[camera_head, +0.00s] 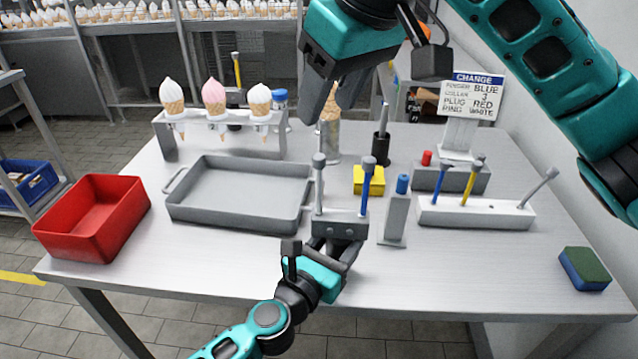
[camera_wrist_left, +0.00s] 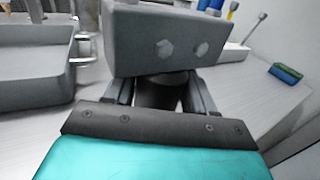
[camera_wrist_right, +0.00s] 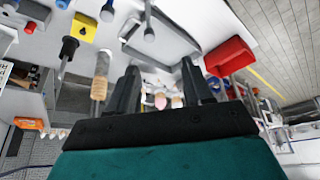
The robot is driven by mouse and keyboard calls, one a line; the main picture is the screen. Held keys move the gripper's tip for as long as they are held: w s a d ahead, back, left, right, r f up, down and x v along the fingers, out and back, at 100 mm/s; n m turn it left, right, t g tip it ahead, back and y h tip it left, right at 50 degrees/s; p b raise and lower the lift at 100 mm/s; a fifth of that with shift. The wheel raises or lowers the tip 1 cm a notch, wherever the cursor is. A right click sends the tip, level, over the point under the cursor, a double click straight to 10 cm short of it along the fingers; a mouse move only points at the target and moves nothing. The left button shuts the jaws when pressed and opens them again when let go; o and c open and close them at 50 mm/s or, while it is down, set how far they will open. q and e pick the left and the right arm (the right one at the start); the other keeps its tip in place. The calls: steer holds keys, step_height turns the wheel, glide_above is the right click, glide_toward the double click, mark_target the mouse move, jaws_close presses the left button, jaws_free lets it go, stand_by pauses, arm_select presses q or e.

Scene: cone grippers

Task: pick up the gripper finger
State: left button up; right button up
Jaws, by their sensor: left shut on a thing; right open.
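My left gripper (camera_head: 337,246) is shut on a grey block (camera_head: 340,226), which carries an upright grey finger (camera_head: 319,185) and an upright blue finger (camera_head: 365,190). The left wrist view shows the block (camera_wrist_left: 180,40) with two hex bolts facing me. My right gripper (camera_head: 333,104) is open and empty, high over the back of the table; its spread jaws also show in the right wrist view (camera_wrist_right: 160,78). A white rack (camera_head: 490,214) at the right holds a blue finger (camera_head: 441,178), a yellow finger (camera_head: 471,184) and a tilted grey finger (camera_head: 541,186).
A grey tray (camera_head: 238,222) and red bin (camera_head: 75,236) stand left, with a cone stand (camera_head: 165,142) behind. Near the block are a yellow block (camera_head: 369,183), a blue-topped post (camera_head: 396,220) and a black holder (camera_head: 380,150). A sponge (camera_head: 583,272) lies front right. A sign (camera_head: 472,100) stands behind.

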mark_target(320, 155)
steer(key=x, duration=0.2)
steer(key=d+x, duration=0.1)
steer(key=x, duration=0.5)
steer(key=shift+w+d+f, duration=0.25)
steer(key=shift+w+d, duration=0.1)
steer(key=shift+d, duration=0.05)
steer(key=shift+x, duration=2.85)
jaws_close()
